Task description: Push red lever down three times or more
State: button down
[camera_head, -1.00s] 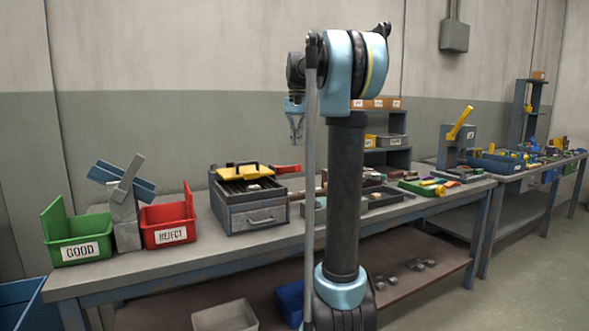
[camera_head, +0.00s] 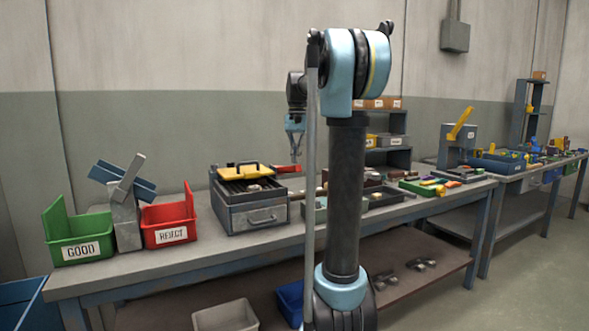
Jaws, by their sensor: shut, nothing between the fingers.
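The red lever (camera_head: 284,169) sticks out to the right from the top of a grey metal box with a drawer (camera_head: 258,214) on the bench. It looks close to level, sloping slightly. My gripper (camera_head: 295,160) points down, shut and empty, with its fingertips right at the outer end of the lever. Whether the tips touch the lever or are just above or behind it, I cannot tell. My own arm hides part of the bench to the right of the lever.
A shelf (camera_head: 398,158) stands behind my arm. Bare bench top lies before the box.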

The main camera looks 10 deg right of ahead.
aim_at(296, 167)
jog(key=shift+f, duration=2.2)
jog(key=shift+w, duration=0.1)
jog(key=w, duration=0.1)
jog(key=w+d+r, duration=0.1)
jog(key=shift+w+d, duration=0.1)
jog(key=shift+w, duration=0.2)
notch_tip(296, 167, up, 12)
jog(key=w, duration=0.1)
jog(key=shift+d, duration=0.2)
jog(key=shift+w, duration=0.1)
